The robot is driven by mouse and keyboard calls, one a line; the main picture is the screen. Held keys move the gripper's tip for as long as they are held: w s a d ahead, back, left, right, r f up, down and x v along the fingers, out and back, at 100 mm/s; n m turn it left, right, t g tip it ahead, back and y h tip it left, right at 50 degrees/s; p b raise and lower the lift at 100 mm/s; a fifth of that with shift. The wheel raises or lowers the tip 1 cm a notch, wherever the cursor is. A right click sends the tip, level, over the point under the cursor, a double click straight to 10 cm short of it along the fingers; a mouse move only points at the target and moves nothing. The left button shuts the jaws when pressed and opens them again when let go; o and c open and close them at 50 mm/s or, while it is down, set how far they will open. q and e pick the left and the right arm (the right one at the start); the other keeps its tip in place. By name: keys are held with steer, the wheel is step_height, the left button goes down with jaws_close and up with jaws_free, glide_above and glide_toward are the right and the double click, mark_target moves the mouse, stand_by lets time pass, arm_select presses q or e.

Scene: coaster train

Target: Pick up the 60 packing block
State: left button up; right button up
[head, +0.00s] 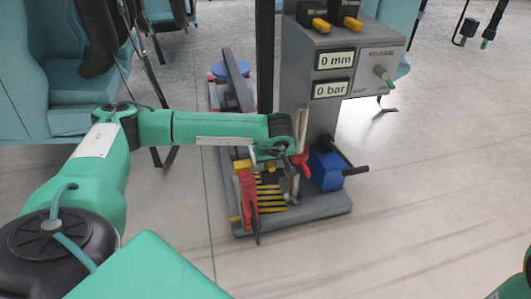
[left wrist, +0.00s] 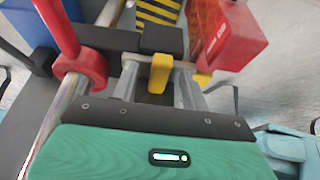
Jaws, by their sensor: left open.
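My left gripper (head: 262,158) is over the grey machine's base, in front of its post. It also shows in the left wrist view (left wrist: 160,78), with its two grey fingers apart. A small yellow block (left wrist: 160,70) shows between the fingers; I cannot tell whether they touch it. I can read no 60 on it, so I cannot tell whether it is the 60 packing block. A red block (left wrist: 232,38) with white lettering, not clearly legible, is right of the fingers. Red parts (head: 246,190) also show below the gripper in the head view. My right gripper is out of view.
The grey post (head: 310,100) has displays reading 0 mm and 0 bar. A blue box (head: 326,170) with a black handle stands right of the gripper. Yellow-black stripes (head: 270,195) mark the base.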

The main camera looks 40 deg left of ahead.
arm_select(q)
jaws_close()
steer(key=shift+w, duration=0.1)
steer(key=shift+r, duration=0.1)
stand_by(0.4)
